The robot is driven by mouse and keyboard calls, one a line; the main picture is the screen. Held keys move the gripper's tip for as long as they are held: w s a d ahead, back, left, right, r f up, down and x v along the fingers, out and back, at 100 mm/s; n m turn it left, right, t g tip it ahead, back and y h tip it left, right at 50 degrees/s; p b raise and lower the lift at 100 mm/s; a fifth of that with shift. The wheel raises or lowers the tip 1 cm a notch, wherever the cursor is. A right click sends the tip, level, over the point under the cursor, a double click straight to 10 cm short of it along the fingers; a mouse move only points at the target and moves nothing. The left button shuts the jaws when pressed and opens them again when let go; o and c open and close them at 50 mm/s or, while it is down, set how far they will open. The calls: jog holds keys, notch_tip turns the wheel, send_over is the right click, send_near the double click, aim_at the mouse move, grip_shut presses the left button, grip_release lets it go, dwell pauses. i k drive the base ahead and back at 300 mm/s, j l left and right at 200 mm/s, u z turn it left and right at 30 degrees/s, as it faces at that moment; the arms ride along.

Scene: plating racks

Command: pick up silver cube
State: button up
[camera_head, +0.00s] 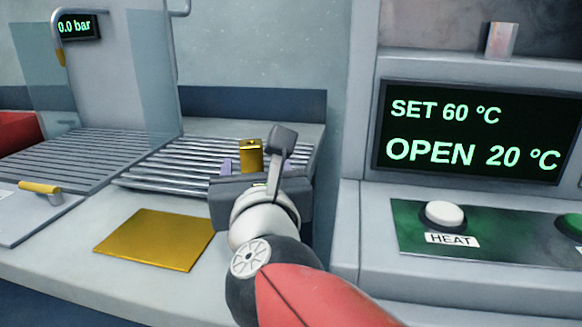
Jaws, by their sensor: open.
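A small silver cube (499,40) sits on the upper ledge of the heating unit at the top right, above its display. My gripper (258,168) is at the middle of the view, pointing away over the slatted rack, well left of and lower than the silver cube. It is open, and nothing shows held in it. A gold cube (250,154) shows just beyond the gripper's body, at the rack. Whether the gripper touches it, I cannot tell. The gripper's body hides part of the rack and the lower part of the gold cube.
The heating unit's display (475,133) reads SET 60 °C and OPEN 20 °C, above a white HEAT button (444,214). A gold plate (156,239) lies on the counter. The slatted rack (165,170) lies behind it. Glass panels (150,75) stand at the left.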

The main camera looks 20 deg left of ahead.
aim_at(496, 41)
jog(key=k+l, duration=0.7)
jog(key=k, duration=0.2)
